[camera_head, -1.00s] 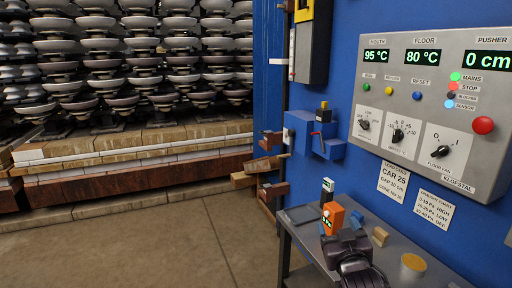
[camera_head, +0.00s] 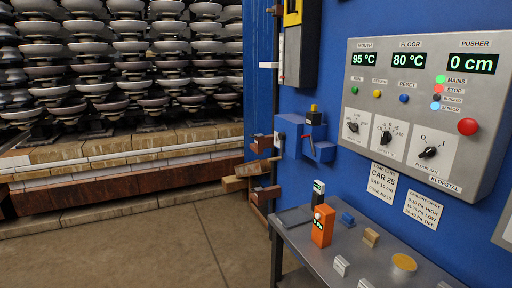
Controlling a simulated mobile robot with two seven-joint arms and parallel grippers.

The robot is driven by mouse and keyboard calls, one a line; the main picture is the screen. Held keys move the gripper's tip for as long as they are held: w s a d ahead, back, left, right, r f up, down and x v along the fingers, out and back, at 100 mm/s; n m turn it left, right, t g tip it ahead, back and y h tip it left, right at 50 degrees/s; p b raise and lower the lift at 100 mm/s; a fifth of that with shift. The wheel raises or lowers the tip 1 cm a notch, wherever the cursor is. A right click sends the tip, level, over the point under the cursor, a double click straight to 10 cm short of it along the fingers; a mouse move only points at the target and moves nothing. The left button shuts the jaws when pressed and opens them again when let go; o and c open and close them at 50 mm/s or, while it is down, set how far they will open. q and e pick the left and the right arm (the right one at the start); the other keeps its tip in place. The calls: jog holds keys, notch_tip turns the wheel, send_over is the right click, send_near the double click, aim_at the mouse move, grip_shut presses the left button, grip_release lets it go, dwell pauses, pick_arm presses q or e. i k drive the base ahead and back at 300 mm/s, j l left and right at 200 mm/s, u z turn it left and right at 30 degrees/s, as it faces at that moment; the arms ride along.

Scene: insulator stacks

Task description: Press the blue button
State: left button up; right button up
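The blue button (camera_head: 404,98) is a small round button under the RESET label on the grey control panel (camera_head: 465,120), which is mounted on the blue wall. It sits to the right of a yellow button (camera_head: 377,94) and a green button (camera_head: 354,90). Neither of my grippers shows in the head view, and nothing covers the button.
A large red button (camera_head: 467,126) and several dials are on the panel. Insulator stacks (camera_head: 125,50) stand at left. The floor (camera_head: 160,250) is clear.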

aim_at(404, 98)
jog(key=z, duration=1.25)
